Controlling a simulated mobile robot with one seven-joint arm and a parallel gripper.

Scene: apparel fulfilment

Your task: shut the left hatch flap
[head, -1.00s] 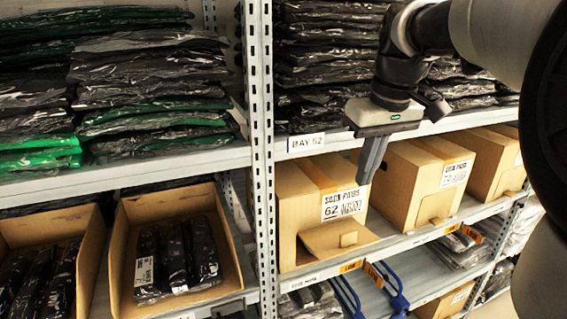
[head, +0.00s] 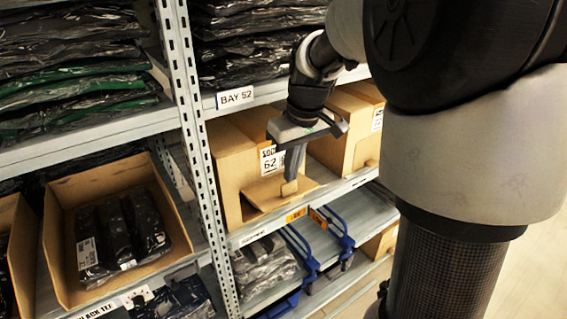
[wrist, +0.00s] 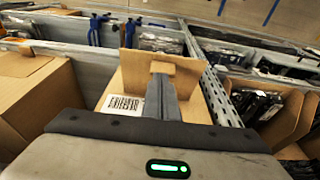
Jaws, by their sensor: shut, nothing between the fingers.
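The left hatch flap (head: 262,192) is a brown cardboard panel with a small tab, folded outward at the lower front of the carton marked 62 (head: 232,158). It stands open. In the wrist view the flap (wrist: 188,72) shows beyond my fingers. My gripper (head: 291,176) is shut and empty, pointing down in front of the carton. Its fingertips (wrist: 161,76) are at the flap's tab; I cannot tell whether they touch it. My gripper hides part of the carton's printed label.
A second carton (head: 346,122) stands to the right on the same shelf. A steel upright (head: 190,130) rises left of the carton. Above is the shelf edge with the BAY 52 sign (head: 235,97). Blue-framed trays (head: 325,240) sit below. An open bin (head: 62,235) holds dark packs.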

